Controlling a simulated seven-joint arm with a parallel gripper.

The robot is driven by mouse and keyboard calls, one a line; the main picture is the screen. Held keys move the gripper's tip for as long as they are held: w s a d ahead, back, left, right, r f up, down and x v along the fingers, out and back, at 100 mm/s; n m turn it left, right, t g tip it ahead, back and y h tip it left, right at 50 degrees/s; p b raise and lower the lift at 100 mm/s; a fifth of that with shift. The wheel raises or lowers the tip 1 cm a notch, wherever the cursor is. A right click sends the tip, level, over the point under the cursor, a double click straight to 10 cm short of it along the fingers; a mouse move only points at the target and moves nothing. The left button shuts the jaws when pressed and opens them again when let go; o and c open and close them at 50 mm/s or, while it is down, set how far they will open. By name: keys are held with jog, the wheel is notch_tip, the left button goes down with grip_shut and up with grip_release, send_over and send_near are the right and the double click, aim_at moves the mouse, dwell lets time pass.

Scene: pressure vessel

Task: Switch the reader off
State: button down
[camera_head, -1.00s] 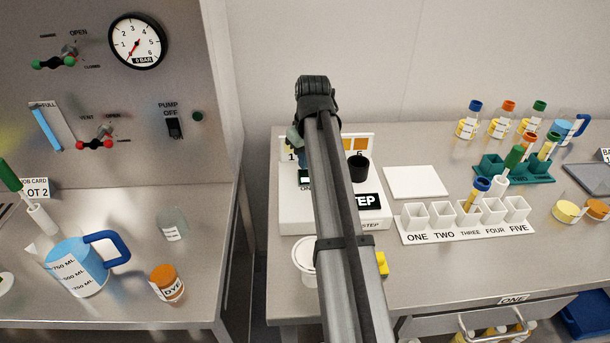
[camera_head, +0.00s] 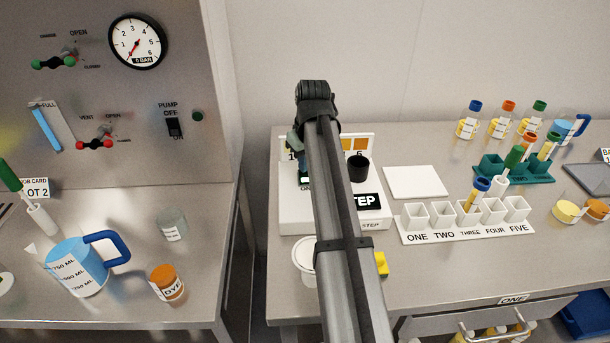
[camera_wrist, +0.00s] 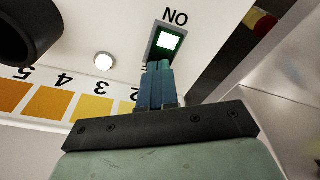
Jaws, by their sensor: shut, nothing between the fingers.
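The reader (camera_head: 288,215) is a white box on the right bench, partly hidden behind my arm in the head view. Its switch shows in the wrist view (camera_wrist: 168,41) as a bright, green-edged face in a dark frame, beside the letters ON, which appear upside down. My gripper (camera_wrist: 160,66) is shut and empty, its blue fingers together. In the wrist view the fingertips overlap the near edge of the switch frame; I cannot tell whether they touch it. In the head view my gripper is mostly hidden by the arm.
A numbered strip of yellow-to-orange patches (camera_wrist: 52,103) and a round white button (camera_wrist: 104,62) lie beside the switch. A black cup (camera_head: 358,168) is at the reader's right. A white-lidded tub (camera_head: 303,252) stands in front. A white plate (camera_head: 415,182) lies to the right.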

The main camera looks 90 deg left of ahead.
jog(key=shift+f, duration=0.35)
jog(key=shift+r, duration=3.55)
